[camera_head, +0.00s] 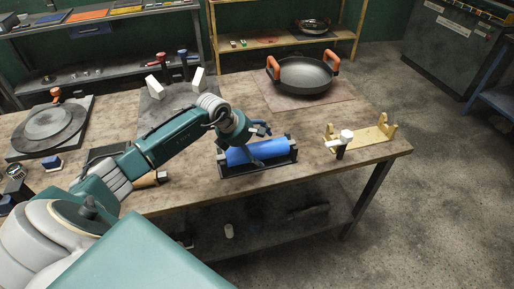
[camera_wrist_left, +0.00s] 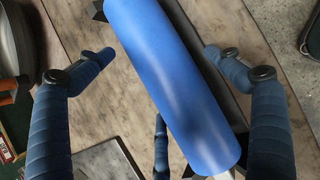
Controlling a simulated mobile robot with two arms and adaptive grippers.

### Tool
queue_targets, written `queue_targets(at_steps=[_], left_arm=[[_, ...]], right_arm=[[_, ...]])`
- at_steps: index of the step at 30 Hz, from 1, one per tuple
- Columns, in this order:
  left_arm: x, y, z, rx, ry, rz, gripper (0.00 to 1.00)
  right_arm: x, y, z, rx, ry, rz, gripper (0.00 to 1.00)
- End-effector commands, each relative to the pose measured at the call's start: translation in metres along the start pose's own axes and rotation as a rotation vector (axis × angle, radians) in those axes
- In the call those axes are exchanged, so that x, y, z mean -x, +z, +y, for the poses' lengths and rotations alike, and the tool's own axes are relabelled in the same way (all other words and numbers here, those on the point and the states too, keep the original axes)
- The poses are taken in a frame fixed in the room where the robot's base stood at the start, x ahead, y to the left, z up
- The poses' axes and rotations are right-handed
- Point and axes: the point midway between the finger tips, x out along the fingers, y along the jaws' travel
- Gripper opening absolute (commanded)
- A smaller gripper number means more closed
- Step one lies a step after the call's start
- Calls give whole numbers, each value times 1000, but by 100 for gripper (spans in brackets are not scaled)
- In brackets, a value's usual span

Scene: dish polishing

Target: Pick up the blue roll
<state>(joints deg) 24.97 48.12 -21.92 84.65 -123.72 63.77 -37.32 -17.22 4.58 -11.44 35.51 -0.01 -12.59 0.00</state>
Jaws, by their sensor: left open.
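The blue roll (camera_head: 272,151) lies in a dark cradle (camera_head: 262,170) near the front edge of the workbench. My left gripper (camera_head: 261,146) is over the roll with its fingers spread. In the left wrist view the blue roll (camera_wrist_left: 172,80) runs diagonally between the fingers of my left gripper (camera_wrist_left: 160,62). One finger is on each side with a gap to the roll, and a third finger shows below, close to it. The gripper is open and holds nothing. My right gripper is not in view.
A yellow-tan stand (camera_head: 362,140) with a white-topped item is right of the cradle. A dark pan (camera_head: 306,77) with orange handles sits on a mat behind. A round plate (camera_head: 48,123) is at the left. Bare bench (camera_head: 311,130) lies between cradle and stand.

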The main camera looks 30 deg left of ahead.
Motion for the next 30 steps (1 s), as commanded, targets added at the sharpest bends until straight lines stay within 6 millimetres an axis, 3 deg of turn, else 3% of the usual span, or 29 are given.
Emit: queue_targets(at_steps=[8,19,30], left_arm=[[-5,0,0,-2,1,-1,91],[-5,0,-1,-2,-1,0,20],[0,3,2,-5,3,-3,18]], right_arm=[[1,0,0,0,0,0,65],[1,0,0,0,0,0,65],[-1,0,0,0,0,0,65]])
